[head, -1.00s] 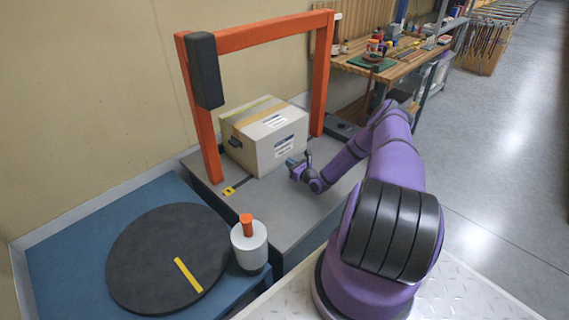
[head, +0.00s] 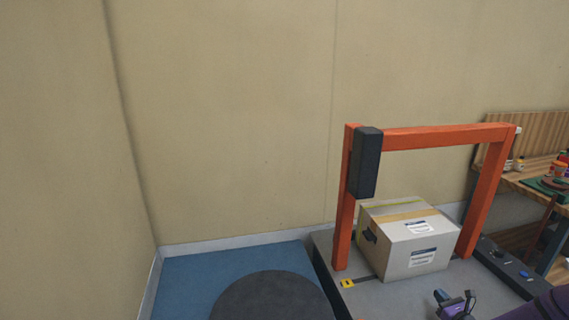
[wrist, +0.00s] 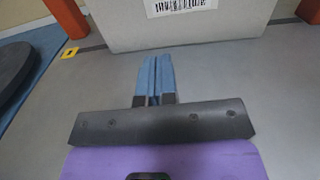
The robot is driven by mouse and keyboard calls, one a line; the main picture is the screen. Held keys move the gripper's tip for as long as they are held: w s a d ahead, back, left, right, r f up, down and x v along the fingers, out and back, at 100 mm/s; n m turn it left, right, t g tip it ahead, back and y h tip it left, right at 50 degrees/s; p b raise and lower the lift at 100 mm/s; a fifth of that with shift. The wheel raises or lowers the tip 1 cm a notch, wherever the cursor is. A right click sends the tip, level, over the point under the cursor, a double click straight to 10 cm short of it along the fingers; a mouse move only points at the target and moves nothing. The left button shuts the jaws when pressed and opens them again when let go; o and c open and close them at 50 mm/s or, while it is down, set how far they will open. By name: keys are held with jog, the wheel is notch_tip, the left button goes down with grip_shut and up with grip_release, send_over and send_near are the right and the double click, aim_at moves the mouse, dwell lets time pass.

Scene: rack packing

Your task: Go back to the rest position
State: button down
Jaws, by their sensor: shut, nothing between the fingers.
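My gripper (wrist: 154,80) is shut and empty, its two blue fingers together above the grey table top in the wrist view. In the head view my gripper (head: 456,303) is low at the right, in front of the cardboard box (head: 400,256). The box stands under the orange frame, with white labels on its front and top; its lower front also shows ahead of the fingers in the wrist view (wrist: 240,28). A gap of grey surface lies between the fingertips and the box. Most of my arm is outside the head view.
The orange frame (head: 440,137) carries a black unit (head: 365,163) on its left post. A dark round disc (head: 272,300) lies on the blue surface (head: 190,280) to the left. A wooden bench (head: 525,181) stands at the far right. A control strip with buttons (head: 512,268) is right of the box.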

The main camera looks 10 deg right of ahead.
jog(key=w+a+r+n+g+y, duration=0.2)
jog(key=a+r+n+g+y, duration=0.25)
jog(key=r, duration=0.55)
jog(key=w+a+r+n+g+y, duration=0.25)
jog(key=a+r+n, duration=0.4)
jog(key=r, duration=0.35)
jog(key=w+a+r+n+g+y, duration=0.1)
jog(key=a+r+n+g+y, duration=0.35)
jog(key=r, duration=0.55)
jog(key=s+a+r+n+g+h, duration=0.2)
jog(key=s+a+r+n, duration=0.25)
jog(key=a+r, duration=0.3)
jog(key=s+a+r+n+g+h, duration=0.2)
jog(key=s+a+r+n+g, duration=0.25)
jog(key=r, duration=0.45)
jog(key=s+a+r+n+t+h, duration=0.2)
jog(key=s+r, duration=0.5)
jog(key=s, duration=0.6)
jog(key=s+a+r+n+t+h, duration=0.3)
jog(key=s+a+r+n+h, duration=0.2)
jog(key=s, duration=0.8)
notch_tip(320, 180, up, 3)
jog(key=n+h, duration=0.2)
jog(key=n, duration=0.1)
